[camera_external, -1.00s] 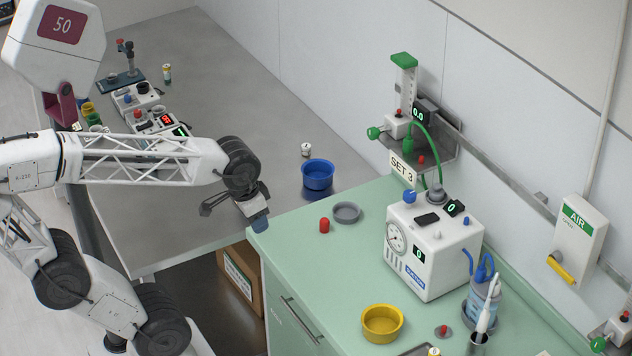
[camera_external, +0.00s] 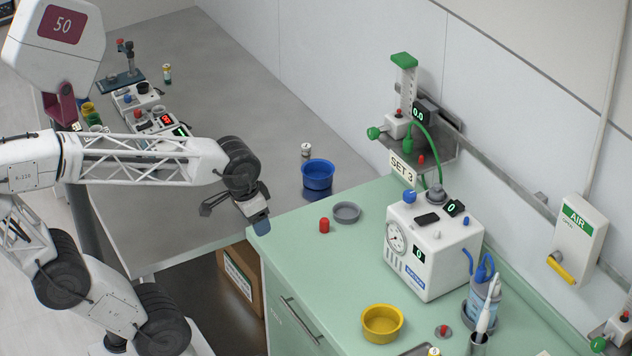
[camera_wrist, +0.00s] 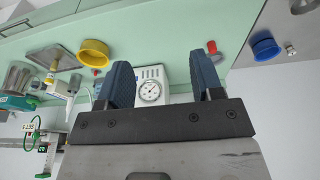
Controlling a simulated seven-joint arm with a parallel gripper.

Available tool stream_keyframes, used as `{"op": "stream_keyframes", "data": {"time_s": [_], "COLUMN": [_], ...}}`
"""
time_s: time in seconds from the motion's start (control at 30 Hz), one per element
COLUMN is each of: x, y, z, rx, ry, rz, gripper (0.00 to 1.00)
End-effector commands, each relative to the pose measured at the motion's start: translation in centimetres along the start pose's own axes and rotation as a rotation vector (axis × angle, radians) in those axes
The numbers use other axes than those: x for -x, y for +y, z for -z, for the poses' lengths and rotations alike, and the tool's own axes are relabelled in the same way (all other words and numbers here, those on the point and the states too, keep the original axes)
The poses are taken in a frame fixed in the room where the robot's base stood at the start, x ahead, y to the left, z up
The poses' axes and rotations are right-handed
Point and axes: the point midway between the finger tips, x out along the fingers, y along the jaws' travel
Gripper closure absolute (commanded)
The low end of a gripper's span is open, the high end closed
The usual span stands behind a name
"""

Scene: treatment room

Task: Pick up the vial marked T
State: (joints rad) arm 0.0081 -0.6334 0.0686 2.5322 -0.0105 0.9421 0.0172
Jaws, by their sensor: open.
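Several small vials are in view, and I cannot read a T on any of them. One pale vial (camera_external: 306,150) stands on the grey bench behind the blue bowl; a small pale thing beside the blue bowl in the wrist view (camera_wrist: 291,50) looks like it. A third, yellowish-topped one (camera_external: 434,351) is cut off at the bottom edge. My gripper (camera_external: 236,212) is open and empty, above the corner where the two counters meet; its blue fingers also show in the wrist view (camera_wrist: 163,78).
The blue bowl (camera_external: 318,176) is near the bench junction. A red cylinder (camera_external: 324,226), grey dish (camera_external: 346,212), yellow bowl (camera_external: 382,323) and white gauge box (camera_external: 432,250) stand on the green counter (camera_external: 310,275). Small devices (camera_external: 155,120) line the grey bench's left side.

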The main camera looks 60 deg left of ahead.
Motion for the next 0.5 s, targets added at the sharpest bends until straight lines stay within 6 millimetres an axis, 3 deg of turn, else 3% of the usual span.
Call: {"op": "stream_keyframes", "data": {"time_s": [0.33,0.5], "x": [0.0,0.1], "y": [0.0,-0.4], "z": [0.1,1.2], "rx": [0.003,0.027], "ry": [-0.001,-0.004], "rz": [0.000,0.003], "gripper": [0.37,0.37]}}
